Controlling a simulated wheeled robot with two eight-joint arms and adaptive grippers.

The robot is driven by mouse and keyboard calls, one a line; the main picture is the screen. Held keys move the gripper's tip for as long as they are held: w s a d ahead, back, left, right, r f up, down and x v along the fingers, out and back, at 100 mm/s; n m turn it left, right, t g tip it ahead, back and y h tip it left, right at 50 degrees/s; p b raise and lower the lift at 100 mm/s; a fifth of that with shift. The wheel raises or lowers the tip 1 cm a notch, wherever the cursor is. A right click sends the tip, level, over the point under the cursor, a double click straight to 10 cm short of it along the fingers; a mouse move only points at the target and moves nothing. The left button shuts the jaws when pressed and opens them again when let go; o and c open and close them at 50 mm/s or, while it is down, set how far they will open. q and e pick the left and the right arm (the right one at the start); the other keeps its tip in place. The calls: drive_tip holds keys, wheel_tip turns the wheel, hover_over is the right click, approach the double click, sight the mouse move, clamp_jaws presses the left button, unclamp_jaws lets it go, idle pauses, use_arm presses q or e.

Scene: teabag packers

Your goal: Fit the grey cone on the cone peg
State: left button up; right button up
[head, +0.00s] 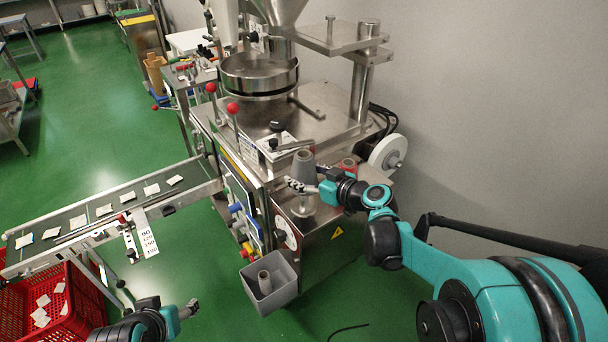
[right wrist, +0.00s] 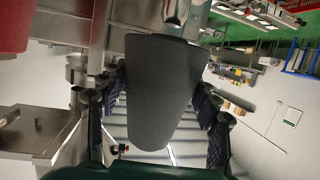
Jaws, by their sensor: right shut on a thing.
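A grey cone (head: 303,168) stands about upright at the front right corner of the steel machine. My right gripper (head: 303,186) is shut on it from the right; in the right wrist view the grey cone (right wrist: 162,90) fills the space between the two dark fingers. A short metal piece with a round base (head: 303,207) shows just below the cone; it may be the cone peg. I cannot tell whether the cone touches it or sits around it. My left gripper (head: 187,311) is low at the bottom left, away from the cone; its jaws are too small to read.
A grey bin (head: 284,290) with another grey cone (head: 265,281) hangs low on the machine front. A red cone (head: 347,165) is behind my right gripper. A conveyor (head: 110,212) with teabags and a red crate (head: 85,307) are at left.

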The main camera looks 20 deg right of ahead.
drive_tip(key=shift+f+b, duration=2.95)
drive_tip(key=shift+f, duration=0.55)
drive_tip(key=o, duration=1.5)
drive_tip(key=v, duration=1.2)
drive_tip(key=s+a+f+m+g+h, duration=0.1)
drive_tip(key=s+a+f+m+g, duration=0.1)
drive_tip(key=s+a+f+g, duration=0.3)
drive_tip(key=shift+s+f+m+g+h, duration=0.15)
drive_tip(key=shift+s+f+m+h, duration=0.55)
drive_tip(key=shift+s, duration=1.05)
drive_tip(key=shift+s+f+m+g+h, duration=0.1)
drive_tip(key=shift+s+f+m+h, duration=0.35)
drive_tip(key=shift+s+f+h, duration=0.95)
drive_tip(key=shift+s+f+m+g+h, duration=0.2)
drive_tip(key=shift+s+m+h, duration=0.45)
drive_tip(key=shift+s, duration=1.45)
